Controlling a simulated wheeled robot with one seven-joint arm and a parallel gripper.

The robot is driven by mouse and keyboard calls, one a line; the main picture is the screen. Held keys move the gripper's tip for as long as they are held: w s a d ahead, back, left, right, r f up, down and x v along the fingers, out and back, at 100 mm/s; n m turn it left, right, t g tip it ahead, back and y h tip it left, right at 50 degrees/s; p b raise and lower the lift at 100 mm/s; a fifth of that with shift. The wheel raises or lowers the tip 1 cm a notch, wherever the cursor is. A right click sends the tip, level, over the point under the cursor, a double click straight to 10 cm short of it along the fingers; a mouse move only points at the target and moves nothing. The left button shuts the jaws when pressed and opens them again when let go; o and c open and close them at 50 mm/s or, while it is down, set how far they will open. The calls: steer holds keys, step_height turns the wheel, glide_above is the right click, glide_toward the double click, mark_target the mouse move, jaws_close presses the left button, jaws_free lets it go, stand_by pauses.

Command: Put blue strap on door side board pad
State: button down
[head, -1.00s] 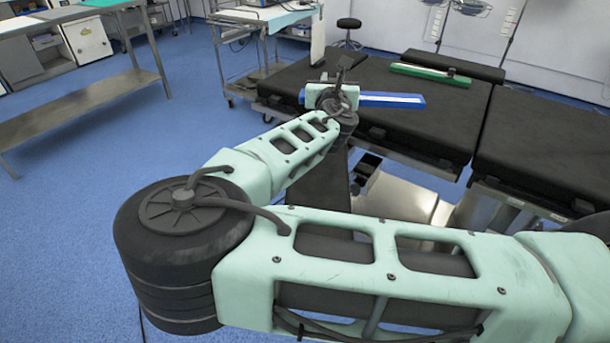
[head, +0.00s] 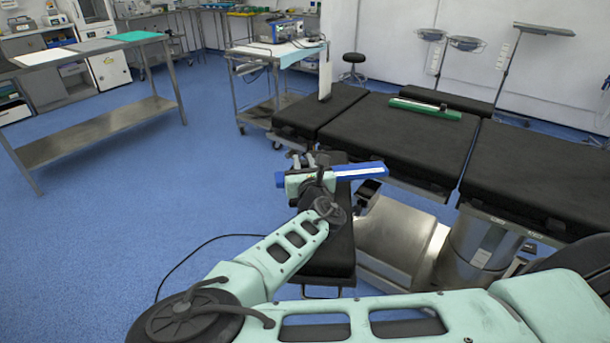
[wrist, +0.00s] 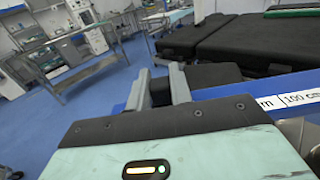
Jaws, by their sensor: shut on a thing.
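The blue strap (head: 359,169), a long flat blue bar with a white strip, is held level by my gripper (head: 312,166). It sticks out to both sides of the gripper. In the wrist view the strap (wrist: 290,98) shows printed markings at right, and my gripper's two grey fingers (wrist: 162,88) point away from the camera. A black side board pad (head: 327,262) extends toward me from the near side of the table, partly hidden below my arm. Another narrow black pad (head: 437,96) lies along the far side. I cannot tell which is the door side one.
The black operating table (head: 395,135) has a green strap (head: 425,109) lying on its far part. A steel trolley (head: 270,100) stands at the back left, and a steel bench (head: 95,130) at far left. Blue floor is clear at left. A cable lies on it.

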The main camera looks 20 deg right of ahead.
steer(key=shift+f, duration=1.7)
steer(key=shift+f, duration=0.1)
steer(key=c, duration=1.3)
jaws_free()
steer(key=shift+o, duration=0.2)
steer(key=s, duration=0.3)
steer(key=s+a+b, duration=0.1)
steer(key=s, duration=0.7)
steer(key=shift+s+a+b, duration=0.1)
steer(key=shift+a+b, duration=0.25)
steer(key=shift+b, duration=0.05)
steer(key=shift+s, duration=0.35)
steer(key=shift+s, duration=0.1)
